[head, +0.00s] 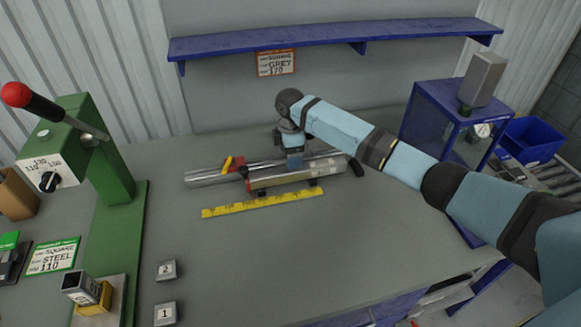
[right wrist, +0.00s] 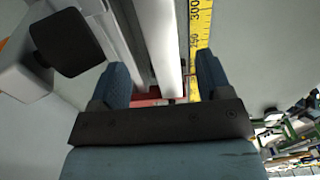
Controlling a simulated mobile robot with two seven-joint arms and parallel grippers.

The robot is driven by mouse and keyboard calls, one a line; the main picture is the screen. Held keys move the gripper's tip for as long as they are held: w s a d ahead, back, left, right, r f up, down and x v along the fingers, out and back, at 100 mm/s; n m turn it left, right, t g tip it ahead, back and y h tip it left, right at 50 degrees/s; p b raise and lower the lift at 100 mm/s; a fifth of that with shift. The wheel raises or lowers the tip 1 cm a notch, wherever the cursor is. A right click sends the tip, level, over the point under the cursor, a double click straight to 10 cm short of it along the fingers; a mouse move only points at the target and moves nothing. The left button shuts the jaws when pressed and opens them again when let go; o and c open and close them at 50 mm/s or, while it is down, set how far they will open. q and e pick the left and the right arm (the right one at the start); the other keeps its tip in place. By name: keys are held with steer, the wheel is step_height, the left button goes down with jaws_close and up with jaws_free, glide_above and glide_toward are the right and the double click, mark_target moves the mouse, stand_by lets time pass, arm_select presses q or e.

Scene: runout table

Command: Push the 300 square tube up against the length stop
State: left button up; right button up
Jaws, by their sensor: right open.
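A long shiny metal tube (head: 207,178) lies in the low runout fixture on the grey bench, roughly parallel to the yellow rule. A bright bar (right wrist: 160,45) runs between my fingers in the right wrist view; I take it to be the tube. A red block with a yellow lever (head: 232,163), seemingly the length stop, sits toward the fixture's left. My right gripper (head: 292,164) points down over the fixture, right of the red block. It is open, its fingers (right wrist: 162,85) on either side of the bar; contact cannot be told. My left gripper is out of view.
The yellow rule (head: 262,203) lies in front of the fixture. A green lever machine (head: 110,165) stands at left, near numbered blocks (head: 165,270). A blue shelf (head: 330,38) hangs behind. A blue stand (head: 425,110) is at right. The front middle bench is clear.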

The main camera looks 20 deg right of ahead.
step_height(320, 180, up, 7)
steer(key=shift+f, duration=0.2)
steer(key=shift+s+a+f, duration=0.1)
stand_by(0.5)
